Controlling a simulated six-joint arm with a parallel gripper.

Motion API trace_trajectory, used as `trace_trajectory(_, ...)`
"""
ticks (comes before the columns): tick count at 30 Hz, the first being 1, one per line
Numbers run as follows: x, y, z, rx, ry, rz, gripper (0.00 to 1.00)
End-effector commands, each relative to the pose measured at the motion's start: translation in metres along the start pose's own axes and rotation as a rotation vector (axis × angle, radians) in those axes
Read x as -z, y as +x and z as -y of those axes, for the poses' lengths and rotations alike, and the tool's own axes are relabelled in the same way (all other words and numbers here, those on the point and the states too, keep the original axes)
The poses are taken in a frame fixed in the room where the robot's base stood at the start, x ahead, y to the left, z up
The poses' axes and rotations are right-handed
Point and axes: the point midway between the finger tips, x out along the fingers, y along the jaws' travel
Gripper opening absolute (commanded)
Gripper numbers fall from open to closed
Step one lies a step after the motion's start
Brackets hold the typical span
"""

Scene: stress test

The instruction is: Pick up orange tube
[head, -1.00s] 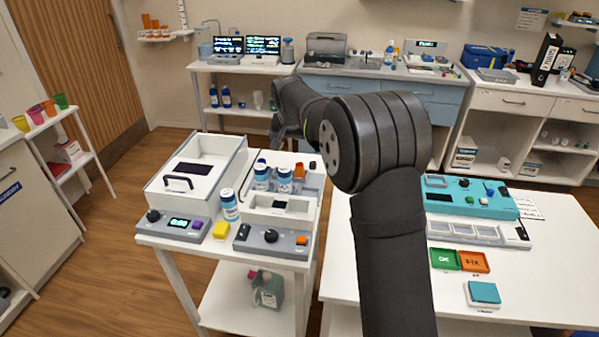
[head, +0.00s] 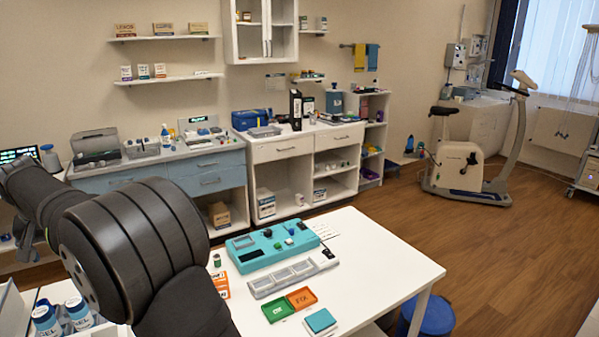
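I cannot make out an orange tube in the head view now. A piece with orange and white print (head: 221,285) shows partly behind my arm on the white table; its shape is unclear. My arm fills the lower left, and its far end with my gripper (head: 25,238) hangs small and dark at the left edge. I cannot tell whether its fingers are open or shut, or whether they hold anything.
The white table (head: 385,255) carries a teal device (head: 272,246), a grey compartment tray (head: 290,277), green (head: 278,308) and orange (head: 302,298) trays, and a teal-topped block (head: 320,321). Blue-capped bottles (head: 76,309) stand lower left. The table's right side is clear.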

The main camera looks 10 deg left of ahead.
Motion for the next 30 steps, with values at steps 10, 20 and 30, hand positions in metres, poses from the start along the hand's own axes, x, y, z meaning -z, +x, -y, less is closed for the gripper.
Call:
trace_trajectory(10,-0.0001,0.0005,0.0,0.0,0.0,0.0,1.0)
trace_trajectory(20,-0.0001,0.0005,0.0,0.0,0.0,0.0,0.55)
trace_trajectory(30,0.0013,0.0034,0.0003,-0.002,0.025,0.007,0.54)
